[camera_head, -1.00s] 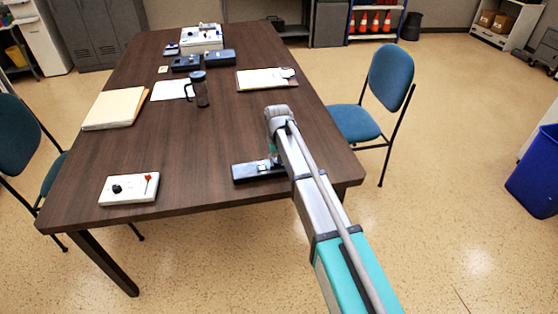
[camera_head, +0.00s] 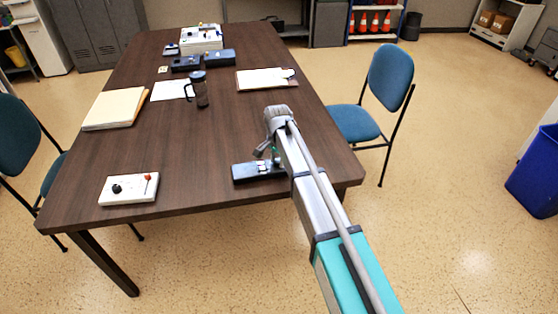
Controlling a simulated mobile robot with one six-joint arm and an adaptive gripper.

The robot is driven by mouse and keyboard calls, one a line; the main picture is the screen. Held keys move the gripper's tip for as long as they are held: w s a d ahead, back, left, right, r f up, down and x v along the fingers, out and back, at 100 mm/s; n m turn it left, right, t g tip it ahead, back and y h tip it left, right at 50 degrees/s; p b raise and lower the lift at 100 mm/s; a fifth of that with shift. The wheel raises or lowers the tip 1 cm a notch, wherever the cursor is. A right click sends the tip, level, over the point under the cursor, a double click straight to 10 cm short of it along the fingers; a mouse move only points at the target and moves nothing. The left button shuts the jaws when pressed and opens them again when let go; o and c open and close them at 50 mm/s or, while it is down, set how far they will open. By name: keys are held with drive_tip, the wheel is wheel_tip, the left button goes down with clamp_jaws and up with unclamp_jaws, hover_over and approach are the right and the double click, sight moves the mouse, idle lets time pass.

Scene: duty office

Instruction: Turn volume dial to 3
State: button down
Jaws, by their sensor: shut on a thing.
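A flat black device (camera_head: 244,173) lies near the front right edge of the brown table (camera_head: 190,160). My gripper (camera_head: 270,162) reaches down onto its right part, just in front of my arm. It is shut on a small part there, taken to be the volume dial. The dial itself and its marks are hidden by the gripper and too small to read. A white box (camera_head: 129,189) with a black knob and a red-tipped lever sits apart at the table's front left.
A dark mug (camera_head: 200,90), a folder stack (camera_head: 114,108), a clipboard (camera_head: 264,79) and several devices stand farther back. A blue chair (camera_head: 388,85) is close to the table's right side. The tabletop between the white box and black device is clear.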

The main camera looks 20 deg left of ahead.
drive_tip(key=shift+d+m, duration=0.1)
drive_tip(key=shift+m, duration=0.5)
drive_tip(key=shift+c, duration=1.5)
unclamp_jaws()
drive_tip(key=shift+r, duration=0.1)
